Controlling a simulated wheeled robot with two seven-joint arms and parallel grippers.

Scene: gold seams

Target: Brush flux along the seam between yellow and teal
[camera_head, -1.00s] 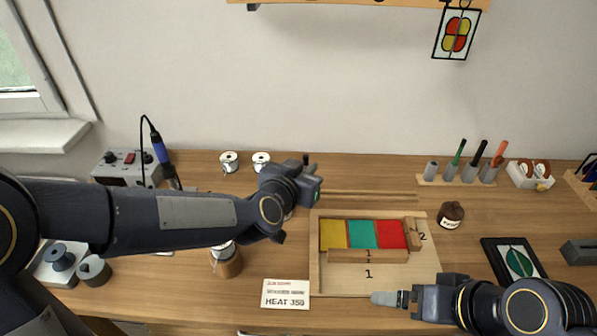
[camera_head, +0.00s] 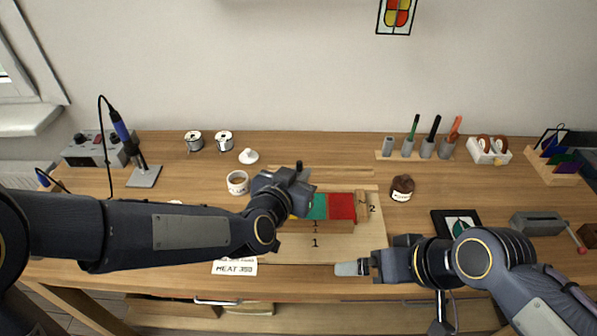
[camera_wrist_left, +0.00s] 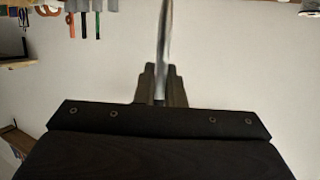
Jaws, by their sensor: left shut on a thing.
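The teal panel (camera_head: 318,207) and red panel (camera_head: 342,206) lie side by side in a wooden jig on a board (camera_head: 290,248). Only a sliver of the yellow panel (camera_head: 292,216) shows. My left gripper (camera_head: 300,175) and its wrist hide the rest, and the yellow-teal seam is largely covered. In the left wrist view the left fingers (camera_wrist_left: 161,88) are shut on a thin, pale, blurred tool (camera_wrist_left: 164,40), perhaps the brush; its tip is out of view. My right gripper (camera_head: 364,267) is at the board's front right, with a pale grey piece at its tip.
An open white cup (camera_head: 238,183) with tan content and a white lid (camera_head: 248,157) stand left of the board. A brown jar (camera_head: 402,188) stands right of it. A soldering iron (camera_head: 122,132) is in its stand at the left. A tool rack (camera_head: 427,153) is behind.

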